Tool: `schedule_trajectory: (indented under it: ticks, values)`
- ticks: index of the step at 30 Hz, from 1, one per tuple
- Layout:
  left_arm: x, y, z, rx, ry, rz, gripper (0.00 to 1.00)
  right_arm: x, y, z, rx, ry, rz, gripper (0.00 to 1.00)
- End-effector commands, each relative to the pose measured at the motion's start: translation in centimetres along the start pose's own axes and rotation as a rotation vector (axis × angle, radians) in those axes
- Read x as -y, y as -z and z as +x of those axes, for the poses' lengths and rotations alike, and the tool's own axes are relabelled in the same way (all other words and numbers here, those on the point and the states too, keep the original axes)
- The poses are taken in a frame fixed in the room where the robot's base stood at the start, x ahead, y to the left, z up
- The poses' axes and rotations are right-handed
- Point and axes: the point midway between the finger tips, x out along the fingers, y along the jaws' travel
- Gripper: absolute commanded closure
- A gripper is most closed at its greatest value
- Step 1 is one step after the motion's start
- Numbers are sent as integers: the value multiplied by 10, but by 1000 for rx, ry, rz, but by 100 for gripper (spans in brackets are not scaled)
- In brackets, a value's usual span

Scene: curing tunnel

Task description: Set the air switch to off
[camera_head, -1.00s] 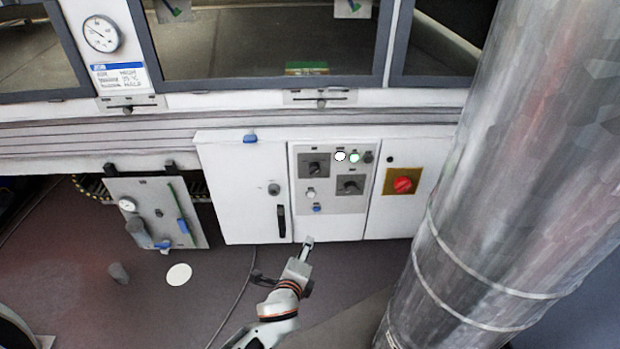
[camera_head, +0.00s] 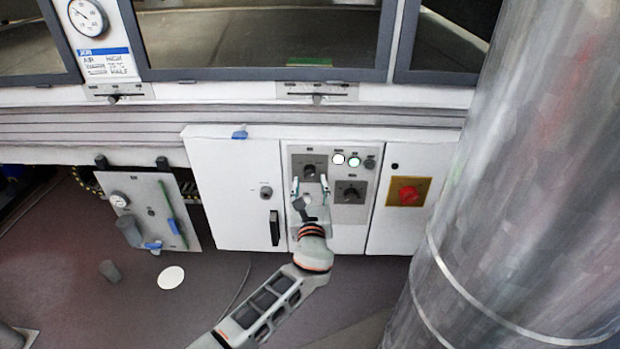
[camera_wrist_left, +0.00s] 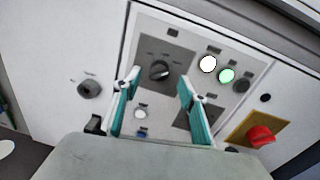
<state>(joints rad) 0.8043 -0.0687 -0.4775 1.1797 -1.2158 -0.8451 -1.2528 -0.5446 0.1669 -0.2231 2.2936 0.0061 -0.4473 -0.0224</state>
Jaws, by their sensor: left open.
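The control panel (camera_head: 335,225) carries two black rotary switches on grey plates. Their labels are too small to read, so I cannot tell which one is the air switch. The upper left switch (camera_head: 309,169) also shows in the left wrist view (camera_wrist_left: 159,70), its knob tilted there. The lower right switch (camera_head: 350,192) is partly hidden by a finger in the left wrist view. My left gripper (camera_head: 309,186) is open and empty in front of the panel. In the left wrist view its fingertips (camera_wrist_left: 160,79) frame the upper left switch; contact is not clear. My right gripper is not in view.
A lit white lamp (camera_head: 338,159) and a lit green lamp (camera_head: 354,161) sit right of the upper switch. A red knob on yellow (camera_head: 409,195) is further right. A cabinet door (camera_head: 235,200) is left. A large metal duct (camera_head: 500,200) blocks the right side.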

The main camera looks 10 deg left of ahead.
Motion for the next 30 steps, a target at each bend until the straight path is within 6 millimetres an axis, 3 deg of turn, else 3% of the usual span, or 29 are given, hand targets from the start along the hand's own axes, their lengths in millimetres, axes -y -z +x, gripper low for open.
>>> schedule_trajectory:
  ticks: [1,9,20,25,30]
  values:
    - [-1,7,7,-7,-1,2,58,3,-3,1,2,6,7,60]
    - [-1,6,35,-6,0,0,58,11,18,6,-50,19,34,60]
    - [0,2,40,-3,1,-3,58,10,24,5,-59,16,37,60]
    - [0,2,40,-3,1,-3,96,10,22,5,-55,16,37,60]
    - [0,2,40,-4,0,-4,96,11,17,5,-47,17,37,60]
